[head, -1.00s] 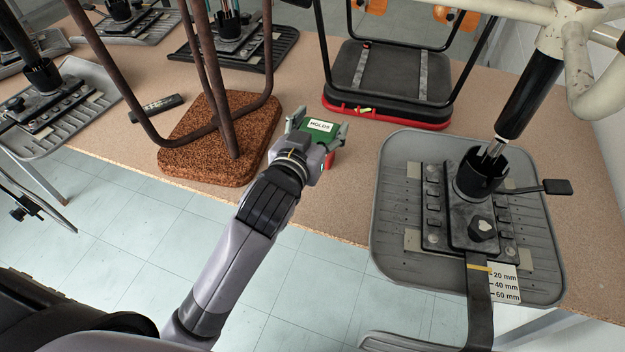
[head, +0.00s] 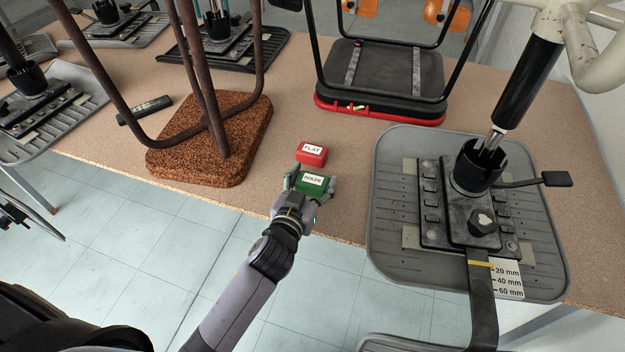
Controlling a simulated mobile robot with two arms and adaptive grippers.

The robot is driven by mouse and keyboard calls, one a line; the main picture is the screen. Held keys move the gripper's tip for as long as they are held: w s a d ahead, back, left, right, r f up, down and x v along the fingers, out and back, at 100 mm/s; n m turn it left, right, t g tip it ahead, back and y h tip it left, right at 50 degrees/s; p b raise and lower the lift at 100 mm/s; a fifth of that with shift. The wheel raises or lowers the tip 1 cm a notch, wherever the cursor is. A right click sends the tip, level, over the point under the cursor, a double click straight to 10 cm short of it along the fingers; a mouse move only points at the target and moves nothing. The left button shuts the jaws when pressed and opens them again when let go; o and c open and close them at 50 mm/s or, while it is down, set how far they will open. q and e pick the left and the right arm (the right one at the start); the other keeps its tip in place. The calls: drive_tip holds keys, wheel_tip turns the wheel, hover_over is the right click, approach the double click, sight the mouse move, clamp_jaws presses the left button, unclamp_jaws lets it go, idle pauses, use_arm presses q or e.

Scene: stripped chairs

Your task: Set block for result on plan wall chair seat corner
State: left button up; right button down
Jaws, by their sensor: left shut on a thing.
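My left gripper (head: 309,193) is shut on a green block (head: 313,181) labelled HOLDS, near the table's front edge. I cannot tell whether that block touches the table. A red block (head: 312,152) labelled FLAT sits on the table just beyond it. An upturned grey plastic chair seat (head: 388,165) lies to the right, near the right-hand wall, with a black tilt mechanism (head: 462,205) on its underside. The gripper is left of this seat and apart from it. My right gripper is not in view.
A brown cork-like seat (head: 170,160) with rusty legs stands left of the blocks. A black seat with a red rim (head: 382,112) is behind. More upturned chairs (head: 85,105) and a black remote-like object (head: 146,110) are at left. Bare tabletop (head: 345,205) lies between gripper and grey seat.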

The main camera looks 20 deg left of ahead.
use_arm(q)
drive_tip(key=shift+f, duration=0.2)
drive_tip(key=o, duration=1.2)
drive_tip(key=shift+c, duration=0.2)
drive_tip(key=shift+r, duration=0.1)
